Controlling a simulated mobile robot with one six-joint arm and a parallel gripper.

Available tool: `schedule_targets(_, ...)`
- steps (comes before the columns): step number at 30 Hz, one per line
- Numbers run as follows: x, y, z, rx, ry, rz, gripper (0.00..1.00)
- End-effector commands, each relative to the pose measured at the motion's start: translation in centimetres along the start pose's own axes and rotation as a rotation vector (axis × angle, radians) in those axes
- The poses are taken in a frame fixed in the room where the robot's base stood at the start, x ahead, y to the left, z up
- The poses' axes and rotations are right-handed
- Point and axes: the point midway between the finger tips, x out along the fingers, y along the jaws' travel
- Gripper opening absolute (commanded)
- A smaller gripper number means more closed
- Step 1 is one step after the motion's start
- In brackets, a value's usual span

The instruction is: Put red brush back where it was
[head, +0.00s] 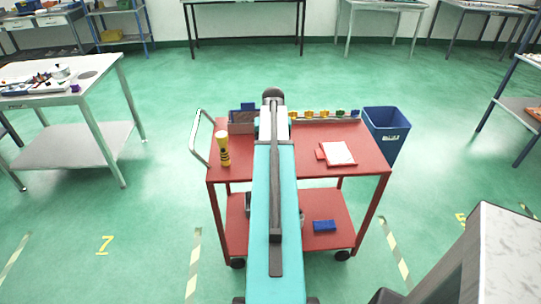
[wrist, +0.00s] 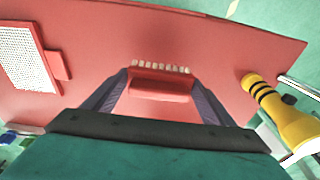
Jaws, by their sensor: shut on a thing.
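The red brush (wrist: 160,84), a red block with a row of pale bristles along its far edge, is between the two fingers of my gripper (wrist: 160,92) in the wrist view. My gripper is shut on it. The brush is over the red top of the trolley (wrist: 230,50); I cannot tell whether it touches that top. In the head view my turquoise arm runs across the middle of the red trolley (head: 300,172) and hides the gripper and the brush.
A yellow and black torch (head: 223,148) stands at the trolley's left. A red item with a white face (head: 338,153) lies at the right. A rack with coloured pieces (head: 325,114) lines the back. A blue bin (head: 386,132) stands behind right. A blue block (head: 324,226) lies below.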

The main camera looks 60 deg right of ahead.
Motion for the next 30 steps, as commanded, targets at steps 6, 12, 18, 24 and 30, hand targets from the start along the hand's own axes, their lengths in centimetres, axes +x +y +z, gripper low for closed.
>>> schedule_targets(6,1.8,0.0,0.3,0.000,-0.002,0.000,0.57)
schedule_targets(12,2.6,0.0,0.4,0.000,0.000,0.000,0.57)
schedule_targets(18,2.7,0.0,0.4,-0.001,0.001,0.000,0.57)
schedule_targets(24,3.0,0.0,0.5,-0.001,0.000,0.000,0.57)
schedule_targets(30,3.0,-0.1,0.5,-0.001,0.000,0.000,0.96)
